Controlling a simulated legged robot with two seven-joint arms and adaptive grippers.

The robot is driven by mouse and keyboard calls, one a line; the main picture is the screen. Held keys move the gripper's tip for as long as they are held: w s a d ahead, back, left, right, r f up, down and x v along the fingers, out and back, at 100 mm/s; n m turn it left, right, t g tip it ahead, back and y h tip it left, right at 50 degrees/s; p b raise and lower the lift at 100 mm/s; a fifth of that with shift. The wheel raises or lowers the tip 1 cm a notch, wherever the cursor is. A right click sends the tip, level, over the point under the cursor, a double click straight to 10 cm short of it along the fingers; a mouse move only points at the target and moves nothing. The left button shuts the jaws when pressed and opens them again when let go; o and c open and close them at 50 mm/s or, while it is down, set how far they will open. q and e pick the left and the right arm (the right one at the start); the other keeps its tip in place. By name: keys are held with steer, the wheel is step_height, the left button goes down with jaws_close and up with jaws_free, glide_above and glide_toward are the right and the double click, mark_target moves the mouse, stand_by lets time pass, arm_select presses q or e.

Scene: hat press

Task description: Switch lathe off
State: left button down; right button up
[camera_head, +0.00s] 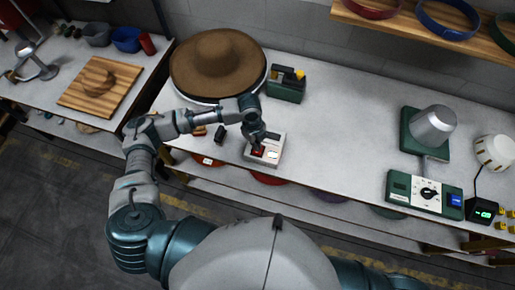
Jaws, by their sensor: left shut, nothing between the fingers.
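A small grey switch box (249,158) with a red part and a white part on top lies near the front edge of the white bench. My left gripper (259,148) is shut and empty. Its fingertips are over the red part of the box; I cannot tell whether they touch it. A brown hat (217,58) sits on a round dark base behind my left forearm. The green box (286,86) stands right of the hat. My right gripper is not in view; only a part of my right arm shows at the bottom.
A green control panel with a dial (427,194) and a metal dome on a green base (433,124) stand at the right. The bench middle (335,130) is clear. A shelf (440,42) with coloured bands hangs above. A wooden board (101,84) lies on the left table.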

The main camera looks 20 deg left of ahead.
arm_select(q)
steer(key=shift+f+b, duration=0.45)
steer(key=shift+f, duration=1)
stand_by(0.7)
steer(key=shift+s+r, duration=0.1)
step_height(320, 180, up, 7)
steer(key=p, duration=0.7)
steer(key=shift+p, duration=0.4)
